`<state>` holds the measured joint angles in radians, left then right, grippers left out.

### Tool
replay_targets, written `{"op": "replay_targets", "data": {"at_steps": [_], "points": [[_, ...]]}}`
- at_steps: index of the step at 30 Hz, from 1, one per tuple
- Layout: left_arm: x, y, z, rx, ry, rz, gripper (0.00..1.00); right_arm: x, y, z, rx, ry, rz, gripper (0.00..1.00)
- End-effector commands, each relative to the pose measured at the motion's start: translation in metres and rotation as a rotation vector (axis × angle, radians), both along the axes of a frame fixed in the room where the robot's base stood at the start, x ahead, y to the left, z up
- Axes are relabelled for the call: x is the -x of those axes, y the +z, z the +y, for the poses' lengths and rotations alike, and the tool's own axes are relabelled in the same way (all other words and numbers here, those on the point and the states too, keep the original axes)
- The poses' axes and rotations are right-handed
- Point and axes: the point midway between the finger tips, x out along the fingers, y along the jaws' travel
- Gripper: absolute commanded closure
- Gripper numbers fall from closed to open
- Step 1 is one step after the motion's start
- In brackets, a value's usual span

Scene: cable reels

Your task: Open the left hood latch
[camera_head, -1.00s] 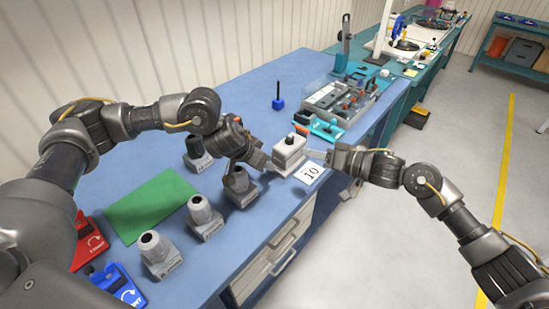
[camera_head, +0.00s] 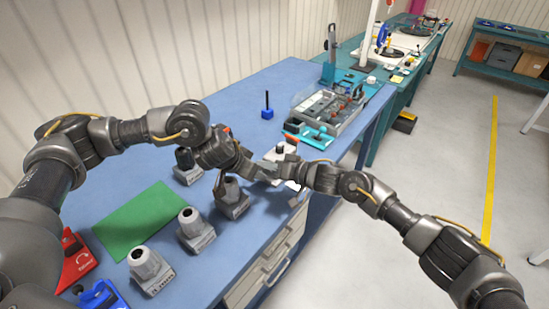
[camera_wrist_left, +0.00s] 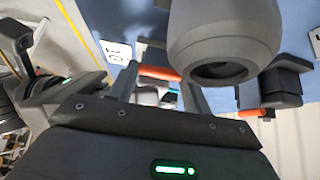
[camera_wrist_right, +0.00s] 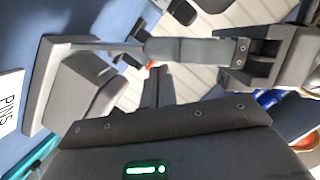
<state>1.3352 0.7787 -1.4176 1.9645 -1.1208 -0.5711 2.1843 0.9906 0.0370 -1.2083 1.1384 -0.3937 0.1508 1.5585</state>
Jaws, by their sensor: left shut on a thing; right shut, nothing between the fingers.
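A light grey hood block (camera_head: 283,154) stands near the bench's front edge; my grippers partly hide it. It shows in the right wrist view (camera_wrist_right: 75,90). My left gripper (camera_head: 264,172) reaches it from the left. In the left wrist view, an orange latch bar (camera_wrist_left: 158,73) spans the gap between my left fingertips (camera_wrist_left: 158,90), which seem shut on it. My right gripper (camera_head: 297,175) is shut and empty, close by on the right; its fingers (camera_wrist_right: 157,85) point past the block. The exact finger contact is hidden in the head view.
A green mat (camera_head: 145,220), red (camera_head: 77,258) and blue (camera_head: 105,296) holders lie left. A tool tray (camera_head: 330,110) and blue stand (camera_head: 267,112) sit behind. Bare bench lies between.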

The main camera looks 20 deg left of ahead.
Motion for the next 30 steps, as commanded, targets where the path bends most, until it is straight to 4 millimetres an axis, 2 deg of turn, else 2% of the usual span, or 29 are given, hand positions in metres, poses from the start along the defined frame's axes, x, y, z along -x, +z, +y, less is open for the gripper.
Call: {"op": "replay_targets", "data": {"at_steps": [15,28,29,30], "points": [[0.0,-0.001,0.0,-0.001,0.001,0.001,0.92,0.006,-0.007,0.002,-0.001,0.001,0.001,1.0],[-0.001,0.0,-0.001,0.001,0.001,-0.002,0.92,0.02,-0.02,0.007,0.006,0.009,0.006,1.0],[-0.001,0.0,-0.001,0.002,0.001,-0.003,0.49,0.02,-0.021,0.007,0.006,0.009,0.006,1.0],[-0.001,0.001,-0.001,0.003,0.002,-0.003,0.44,0.02,-0.021,0.007,0.007,0.01,0.007,1.0]]}}
